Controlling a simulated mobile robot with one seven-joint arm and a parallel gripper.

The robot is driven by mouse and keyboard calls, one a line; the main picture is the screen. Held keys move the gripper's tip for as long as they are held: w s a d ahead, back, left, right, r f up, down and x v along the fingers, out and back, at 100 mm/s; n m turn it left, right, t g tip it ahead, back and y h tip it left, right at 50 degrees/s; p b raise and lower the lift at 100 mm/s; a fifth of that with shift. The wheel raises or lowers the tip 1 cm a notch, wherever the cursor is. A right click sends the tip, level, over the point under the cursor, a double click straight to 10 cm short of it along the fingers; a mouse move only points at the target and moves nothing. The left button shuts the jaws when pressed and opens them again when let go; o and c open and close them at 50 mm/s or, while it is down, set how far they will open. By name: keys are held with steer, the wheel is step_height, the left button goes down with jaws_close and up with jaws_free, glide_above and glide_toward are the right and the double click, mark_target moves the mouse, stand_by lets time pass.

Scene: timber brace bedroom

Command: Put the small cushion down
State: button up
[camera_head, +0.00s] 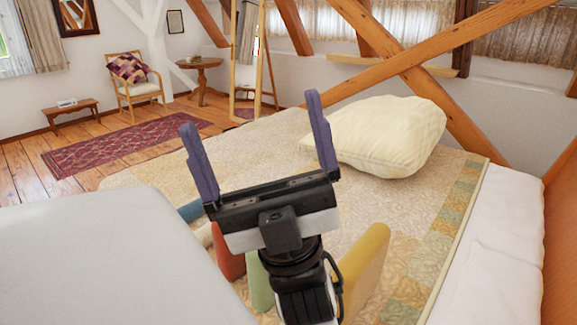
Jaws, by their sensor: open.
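A cream cushion (385,136) lies on the patterned bedspread (408,211) in the head view. A patterned purple cushion (129,68) rests on the chair across the room. I cannot tell by name which of them is the small cushion. My gripper (250,112) is open, with its two purple fingers wide apart and nothing visible between them. It is in front of the bed, and its right finger shows just left of the cream cushion. I cannot tell whether they touch.
Coloured pieces, among them a yellow one (369,262) and a red one (229,257), show around my wrist, partly hidden. A pale grey surface (100,250) fills the lower left. Timber braces (430,95) stand behind the bed. Bare bedspread shows right of my gripper.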

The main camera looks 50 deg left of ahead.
steer(key=w+a+f+m+t+h+b, duration=0.1)
steer(key=w+a+f+m+t, duration=0.15)
steer(key=a+t, duration=0.4)
steer(key=w+a+f+m+t+b, duration=0.1)
steer(key=w+a+f+m+t, duration=0.15)
steer(key=a+t, duration=0.45)
steer(key=w+a+f+m+t+h+b, duration=0.1)
steer(key=w+a+f+m+t, duration=0.15)
steer(key=a+t, duration=0.45)
steer(key=w+a+f+n+t+h+b, duration=0.1)
steer(key=w+a+f+h, duration=0.45)
steer(key=a+f, duration=0.3)
steer(key=n+t+h+b, duration=0.3)
steer(key=n+h, duration=0.3)
steer(key=h, duration=1.2)
glide_toward(365, 244)
steer(key=p+x, duration=0.1)
steer(key=x, duration=0.5)
steer(key=shift+d+f, duration=0.1)
steer(key=shift+d, duration=0.05)
steer(key=p+x, duration=0.2)
steer(key=x, duration=0.3)
steer(key=shift+w+f, duration=0.1)
steer(key=shift+f, duration=0.1)
steer(key=shift+w+a+f, duration=0.15)
steer(key=shift+a+f, duration=0.05)
steer(key=shift+f, duration=0.25)
